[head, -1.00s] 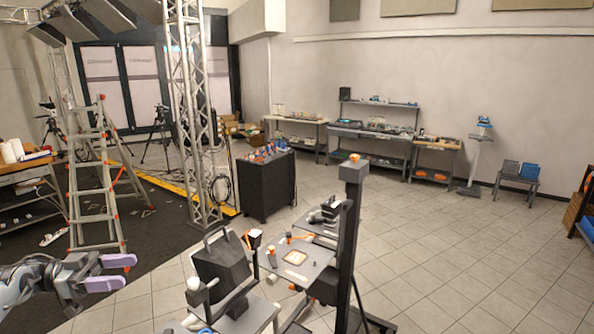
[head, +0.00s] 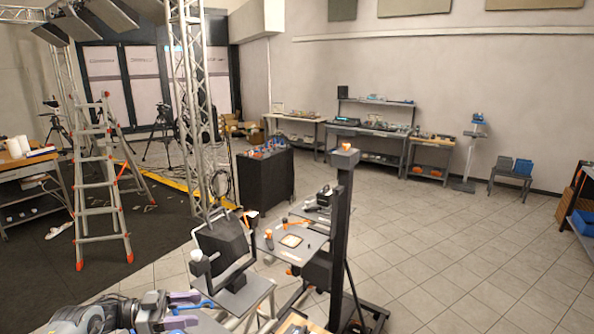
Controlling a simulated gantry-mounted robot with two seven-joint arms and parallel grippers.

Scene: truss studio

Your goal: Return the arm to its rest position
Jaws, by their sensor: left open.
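My left arm comes in at the bottom left of the head view. Its gripper (head: 188,309) has two purple fingers spread apart, with nothing seen held between them. It is low, by the left end of the near light grey table (head: 253,293). A small blue item (head: 206,304) shows close to the fingertips; whether they touch it I cannot tell. My right gripper is not in view.
A dark box-shaped device (head: 223,243) stands on the near table. Behind it is a grey worktop (head: 275,240) beside a tall dark post (head: 342,220). A ladder (head: 98,195) stands at left. The tiled floor at right (head: 460,250) is clear.

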